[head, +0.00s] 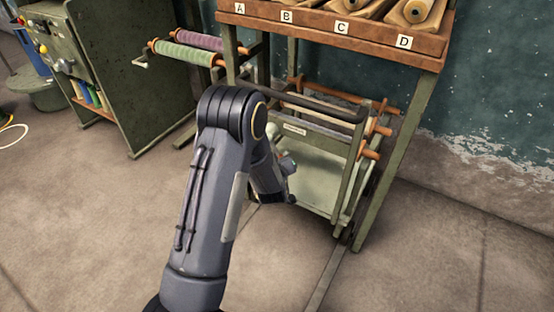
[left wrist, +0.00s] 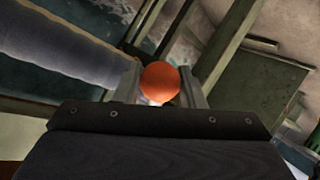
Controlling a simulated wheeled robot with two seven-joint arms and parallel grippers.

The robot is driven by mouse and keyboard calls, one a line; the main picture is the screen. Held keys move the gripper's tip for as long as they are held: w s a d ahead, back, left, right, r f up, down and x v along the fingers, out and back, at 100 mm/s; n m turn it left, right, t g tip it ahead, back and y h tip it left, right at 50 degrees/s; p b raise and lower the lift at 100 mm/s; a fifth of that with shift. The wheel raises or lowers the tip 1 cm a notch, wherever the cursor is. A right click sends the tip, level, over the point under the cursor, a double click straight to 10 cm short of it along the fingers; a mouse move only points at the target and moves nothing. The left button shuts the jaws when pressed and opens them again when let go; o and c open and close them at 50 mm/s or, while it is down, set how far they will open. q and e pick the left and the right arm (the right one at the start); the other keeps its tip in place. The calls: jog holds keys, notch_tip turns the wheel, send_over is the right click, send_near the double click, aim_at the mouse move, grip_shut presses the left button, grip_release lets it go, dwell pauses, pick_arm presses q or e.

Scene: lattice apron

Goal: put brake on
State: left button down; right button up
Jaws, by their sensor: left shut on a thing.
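A round orange knob (left wrist: 160,80) sits between the two fingers of my left gripper (left wrist: 158,88) in the left wrist view, and the gripper is shut on it. In the head view my left arm reaches down to the side of a green-grey cart (head: 318,170), with the left gripper (head: 287,166) low beside it. The knob cannot be made out there, and what it is fixed to is hidden. The cart stands under a bench and has a dark push bar (head: 320,105) on top. A dark wheel (head: 345,232) shows at its lower right. My right gripper is not in view.
The bench (head: 425,100) has a wooden top with bays marked A to D. Rollers wound with green and purple (head: 185,53) stick out at its left. A green machine cabinet (head: 115,75) stands at the far left. The floor in front is clear, with a narrow groove.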

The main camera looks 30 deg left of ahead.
pick_arm(q)
jog(key=shift+d, duration=0.15)
jog(key=c, duration=1)
grip_release()
jog(key=shift+o, duration=0.2)
jog(key=p+v, duration=0.2)
jog(key=v, duration=0.6)
jog(key=shift+w, duration=0.1)
